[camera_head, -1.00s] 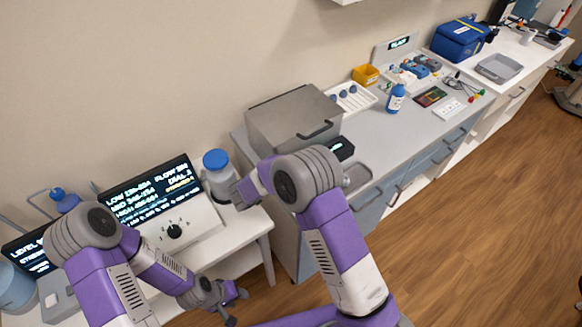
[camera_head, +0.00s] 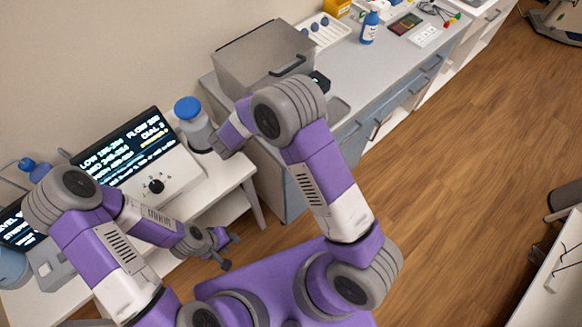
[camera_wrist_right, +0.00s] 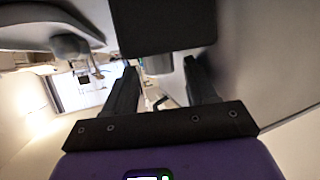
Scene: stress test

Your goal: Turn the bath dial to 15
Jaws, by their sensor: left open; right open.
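A black round dial (camera_head: 156,186) sits on the sloped white front of a console, below a dark screen (camera_head: 122,154) with lines of text. The screen includes the word DIAL, but its small figures are hard to read. My left gripper (camera_head: 226,250) is open and empty, in front of and to the right of the console, apart from the dial. My right gripper (camera_head: 214,146) is beside the blue-capped bottle (camera_head: 193,122); head-view contact is unclear. In the right wrist view its two dark fingers (camera_wrist_right: 163,88) are spread with nothing gripped between them.
A grey lidded box (camera_head: 262,62) stands on the counter (camera_head: 362,88) behind my right arm. A second screen (camera_head: 18,229) is partly hidden by my left arm. A blue bottle (camera_head: 369,28) stands farther back. Wooden floor (camera_head: 450,165) is open at right.

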